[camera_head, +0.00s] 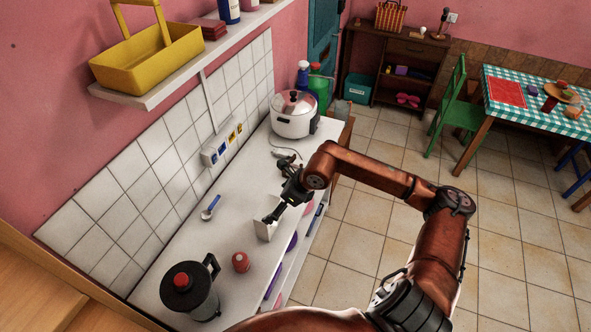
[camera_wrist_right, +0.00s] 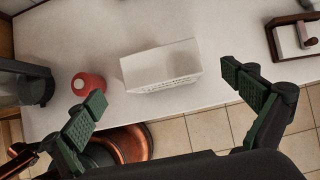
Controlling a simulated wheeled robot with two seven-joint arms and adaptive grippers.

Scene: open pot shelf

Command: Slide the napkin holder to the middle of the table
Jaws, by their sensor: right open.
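The napkin holder appears to be the white open box with dark lettering on its side. It stands on the white counter (camera_head: 232,200) near its front edge, and shows in the head view (camera_head: 264,231) and in the right wrist view (camera_wrist_right: 160,68). My right gripper (camera_head: 275,212) is just above and beside it in the head view. In the right wrist view, the fingers of my right gripper (camera_wrist_right: 162,90) are spread wide, with the holder beyond and between them. No contact shows. My left gripper is not in view.
A red round object (camera_head: 240,262) and a dark coffee pot (camera_head: 189,290) stand nearer on the counter. A spoon (camera_head: 210,208) lies by the tiled wall. A white rice cooker (camera_head: 293,115) stands at the far end. A dark wooden item (camera_wrist_right: 292,38) is right of the holder.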

